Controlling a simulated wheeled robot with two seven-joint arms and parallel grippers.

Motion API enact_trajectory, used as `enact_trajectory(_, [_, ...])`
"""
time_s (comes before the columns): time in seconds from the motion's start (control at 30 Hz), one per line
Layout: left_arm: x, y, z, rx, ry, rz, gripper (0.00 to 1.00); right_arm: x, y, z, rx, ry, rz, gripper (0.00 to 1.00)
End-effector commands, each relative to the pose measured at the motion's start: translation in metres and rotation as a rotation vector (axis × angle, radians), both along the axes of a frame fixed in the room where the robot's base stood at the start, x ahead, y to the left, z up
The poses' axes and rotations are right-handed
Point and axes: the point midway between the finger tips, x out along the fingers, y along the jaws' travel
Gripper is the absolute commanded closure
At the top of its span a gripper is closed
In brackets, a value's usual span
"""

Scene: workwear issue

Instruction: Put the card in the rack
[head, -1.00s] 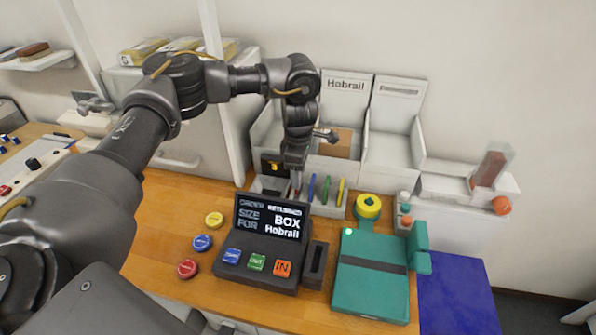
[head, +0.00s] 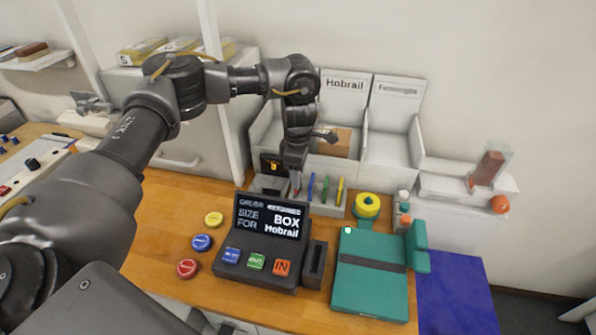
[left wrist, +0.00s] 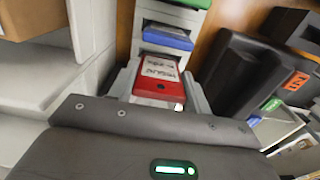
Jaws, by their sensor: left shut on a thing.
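A red card (left wrist: 158,82) with a white label stands at the near end of the grey rack (left wrist: 197,97) in the left wrist view. My left gripper (head: 296,184) points down at the left end of the rack (head: 330,211) in the head view. It is shut on the red card, which shows only as a sliver there. I cannot tell how deep the red card sits. My fingertips are mostly hidden. My right gripper is not in view.
A dark terminal (head: 262,247) with a screen and buttons stands in front of the rack. A teal case (head: 371,285) and a yellow roll (head: 367,205) are to the right. White bins (head: 390,150) stand behind. Round coloured pads (head: 202,243) lie on the left.

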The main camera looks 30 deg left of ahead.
Motion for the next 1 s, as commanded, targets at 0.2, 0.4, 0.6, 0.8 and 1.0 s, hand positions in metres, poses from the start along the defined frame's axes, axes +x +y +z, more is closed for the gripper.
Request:
enact_trajectory(0.2, [0.000,0.000,0.000,0.000,0.000,0.000,0.73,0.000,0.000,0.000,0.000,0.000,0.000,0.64])
enact_trajectory(0.4, [0.000,0.000,-0.001,0.000,0.000,0.000,0.73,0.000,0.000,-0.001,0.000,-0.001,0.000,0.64])
enact_trajectory(0.6, [0.000,0.000,-0.004,0.000,0.000,0.000,0.73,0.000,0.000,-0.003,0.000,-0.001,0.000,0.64])
enact_trajectory(0.8, [0.000,0.000,-0.008,0.000,0.000,0.000,0.73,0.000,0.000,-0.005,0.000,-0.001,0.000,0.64])
enact_trajectory(1.0, [0.000,0.000,-0.012,0.000,0.000,0.000,0.73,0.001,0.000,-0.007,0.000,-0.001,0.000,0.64])
